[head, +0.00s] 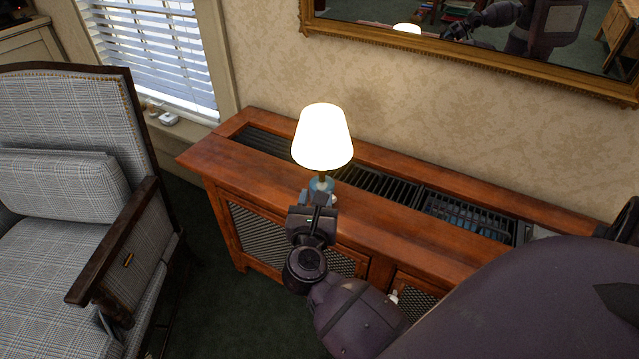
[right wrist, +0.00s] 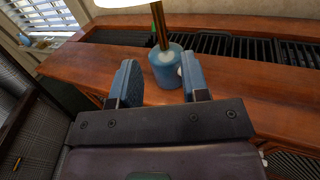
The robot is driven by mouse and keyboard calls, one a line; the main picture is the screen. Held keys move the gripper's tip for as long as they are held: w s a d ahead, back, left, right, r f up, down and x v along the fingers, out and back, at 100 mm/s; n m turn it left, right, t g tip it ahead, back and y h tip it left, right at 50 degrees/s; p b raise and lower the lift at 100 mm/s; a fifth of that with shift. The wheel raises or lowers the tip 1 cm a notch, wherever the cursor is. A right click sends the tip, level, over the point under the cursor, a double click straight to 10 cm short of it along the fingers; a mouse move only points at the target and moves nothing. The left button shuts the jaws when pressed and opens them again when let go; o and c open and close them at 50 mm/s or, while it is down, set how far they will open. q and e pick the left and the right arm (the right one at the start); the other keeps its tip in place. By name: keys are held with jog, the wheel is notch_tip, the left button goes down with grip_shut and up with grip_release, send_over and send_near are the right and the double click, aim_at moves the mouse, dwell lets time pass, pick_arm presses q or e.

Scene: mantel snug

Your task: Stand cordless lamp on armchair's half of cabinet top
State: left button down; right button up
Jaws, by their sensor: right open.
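The cordless lamp (head: 322,138) has a lit white shade, a thin brass-coloured stem and a blue base. It stands upright on the left half of the wooden cabinet top (head: 255,167), the half toward the plaid armchair (head: 60,200). In the right wrist view, the lamp's blue base (right wrist: 166,68) appears on the front wood strip, just before the dark grille. My right gripper (head: 319,200) is in front of the base. Its blue fingers (right wrist: 160,80) are open, one to each side of the base; whether either touches it is unclear. My left gripper is not in view.
Dark slatted grilles (head: 380,185) run along the cabinet top. A gilt-framed mirror (head: 450,45) hangs above it. A window with blinds (head: 155,50) is behind, at the left. The front strip right of the lamp is bare where visible; my arm hides the right end.

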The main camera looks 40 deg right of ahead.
jog(key=s+a+f+n+t+y, duration=0.25)
jog(key=s+n+y, duration=0.3)
jog(key=n, duration=0.95)
jog(key=s+a+f+n+t+y, duration=0.1)
jog(key=s+a+n+t+y, duration=0.45)
jog(key=n, duration=0.85)
jog(key=s+d+f+n+g+y, duration=0.1)
jog(key=s+d+f+n+g, duration=0.3)
jog(key=s+f+n+g, duration=0.6)
jog(key=s+f+n, duration=0.1)
jog(key=s+n, duration=0.1)
jog(key=n, duration=0.5)
jog(key=shift+s+f+g+y, duration=0.15)
jog(key=shift+s+g+y, duration=0.15)
jog(key=shift+s+y, duration=0.1)
jog(key=shift+d, duration=0.1)
